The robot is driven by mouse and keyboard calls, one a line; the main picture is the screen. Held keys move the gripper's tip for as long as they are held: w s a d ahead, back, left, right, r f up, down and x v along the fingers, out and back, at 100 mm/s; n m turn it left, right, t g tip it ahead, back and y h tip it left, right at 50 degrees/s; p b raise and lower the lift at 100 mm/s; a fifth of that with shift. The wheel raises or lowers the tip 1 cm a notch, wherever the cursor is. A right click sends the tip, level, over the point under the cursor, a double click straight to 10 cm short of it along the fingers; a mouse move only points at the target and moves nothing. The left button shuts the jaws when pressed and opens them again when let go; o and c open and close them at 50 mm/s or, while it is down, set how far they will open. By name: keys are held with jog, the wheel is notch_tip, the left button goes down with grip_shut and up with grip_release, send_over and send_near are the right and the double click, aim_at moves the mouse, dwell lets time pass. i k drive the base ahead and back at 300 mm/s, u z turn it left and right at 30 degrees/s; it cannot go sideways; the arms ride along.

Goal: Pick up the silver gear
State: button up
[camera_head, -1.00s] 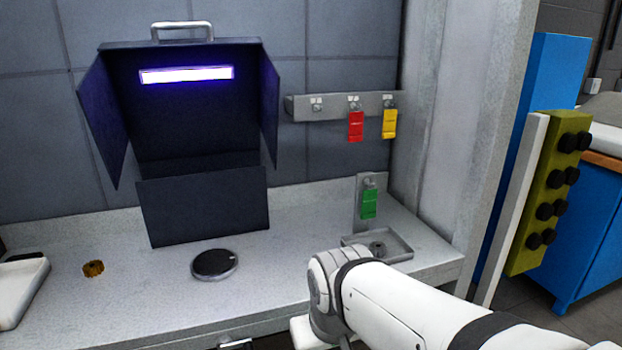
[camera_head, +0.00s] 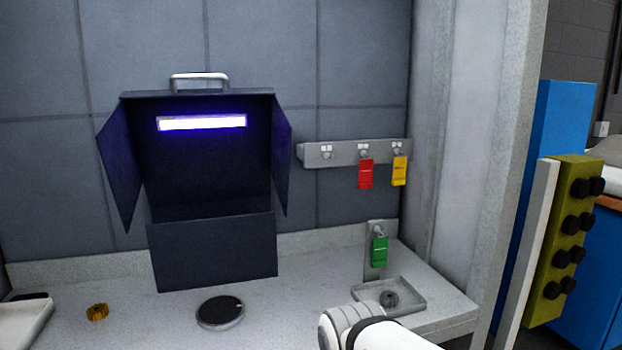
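A small grey, silver-looking gear (camera_head: 389,299) lies in a shallow grey tray (camera_head: 415,305) on the right part of the counter. It is small in the picture, so its teeth are hard to make out. My white arm (camera_head: 375,333) shows at the bottom edge, just in front of and below the tray. My gripper is out of the picture, below the frame, so its fingers and anything in them are hidden.
A gold gear (camera_head: 97,312) and a dark round disc (camera_head: 220,312) lie on the counter (camera_head: 165,315). A dark box with a lit lamp (camera_head: 200,180) stands behind. A green tag (camera_head: 379,250) hangs behind the tray, with red (camera_head: 366,173) and yellow (camera_head: 400,170) tags on a wall rail.

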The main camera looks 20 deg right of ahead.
aim_at(387, 298)
jog(key=u, duration=0.5)
jog(key=k, duration=1)
jog(key=z, duration=0.9)
jog(key=i, duration=1.65)
jog(key=z, duration=0.1)
